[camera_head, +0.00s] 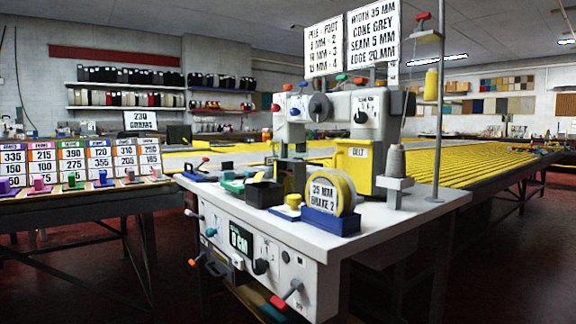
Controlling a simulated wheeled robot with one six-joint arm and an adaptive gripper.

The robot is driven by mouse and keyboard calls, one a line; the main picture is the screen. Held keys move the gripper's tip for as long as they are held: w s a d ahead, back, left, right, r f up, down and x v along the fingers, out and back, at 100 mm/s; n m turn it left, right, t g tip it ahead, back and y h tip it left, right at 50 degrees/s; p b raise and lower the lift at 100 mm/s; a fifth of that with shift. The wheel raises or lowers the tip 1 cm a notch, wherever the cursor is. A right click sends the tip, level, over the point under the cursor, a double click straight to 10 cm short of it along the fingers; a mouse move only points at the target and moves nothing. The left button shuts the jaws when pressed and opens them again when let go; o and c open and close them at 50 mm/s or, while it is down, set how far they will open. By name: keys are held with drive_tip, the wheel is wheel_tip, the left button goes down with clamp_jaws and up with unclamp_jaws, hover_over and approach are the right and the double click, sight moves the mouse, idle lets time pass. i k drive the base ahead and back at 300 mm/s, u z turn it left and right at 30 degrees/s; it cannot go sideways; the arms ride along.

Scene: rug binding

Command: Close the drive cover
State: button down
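A white sewing machine (340,107) stands on a white-topped bench (310,238) in the middle of the view. At the right of its base is a yellow housing (363,181) with a white label that seems to read "BELT". This may be the drive cover, but no part is clearly marked as such. I cannot tell whether the housing is open or shut. Its lower front is partly hidden by a yellow tape roll (345,195) on a blue holder (330,222). My gripper is not in view.
A grey cone (396,160) on a stand and a tall pole (440,110) are at the bench's right. A black bin (264,194) is left of the tape roll. Levers and knobs, including a red-handled lever (285,296), stick out from the bench front. Dark floor (520,260) is clear at right.

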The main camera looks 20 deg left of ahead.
sight(355, 157)
drive_tip(key=u, duration=0.85)
drive_tip(key=i, duration=0.85)
drive_tip(key=u, duration=0.9)
